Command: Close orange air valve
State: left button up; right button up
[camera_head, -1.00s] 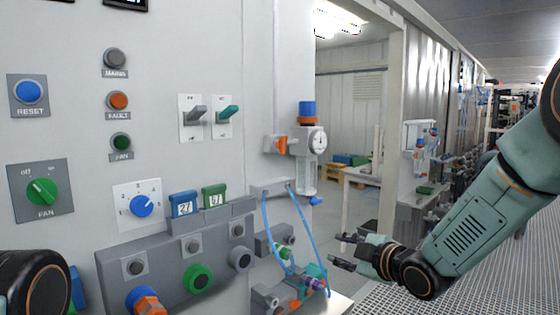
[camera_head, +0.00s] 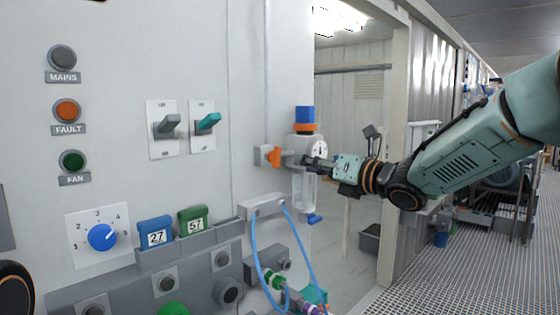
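The orange air valve handle (camera_head: 273,156) is on a small grey fitting on the panel wall, left of the regulator. The regulator has a blue knob (camera_head: 305,114), an orange ring, a round gauge (camera_head: 318,149) and a clear bowl (camera_head: 304,190). My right gripper (camera_head: 308,163) reaches in from the right. Its fingertips overlap the regulator just below the gauge, to the right of the orange handle with a gap between them. I cannot tell whether the fingers touch the regulator or how far apart they are. My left gripper is out of view.
A grey manifold with blue hoses (camera_head: 255,240) is below the regulator. Two toggle switches (camera_head: 167,127), a blue dial (camera_head: 102,238) and tags 27 (camera_head: 156,234) and 57 (camera_head: 194,221) are to the left. An open doorway lies behind my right arm.

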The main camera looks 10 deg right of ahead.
aim_at(279, 159)
jog(key=w+a+n, duration=0.1)
jog(key=w+a+n+p, duration=0.1)
jog(key=w+a, duration=0.1)
jog(key=w+a+n+p, duration=0.1)
jog(key=w+a, duration=0.1)
jog(key=shift+r+n, duration=0.3)
jog(key=shift+n, duration=0.1)
jog(key=shift+w+a+f, duration=0.1)
jog(key=shift+w+a, duration=0.05)
jog(key=shift+w, duration=0.15)
jog(key=shift+w+d+f, duration=0.1)
jog(key=shift+w+d, duration=0.1)
jog(key=shift+s, duration=0.1)
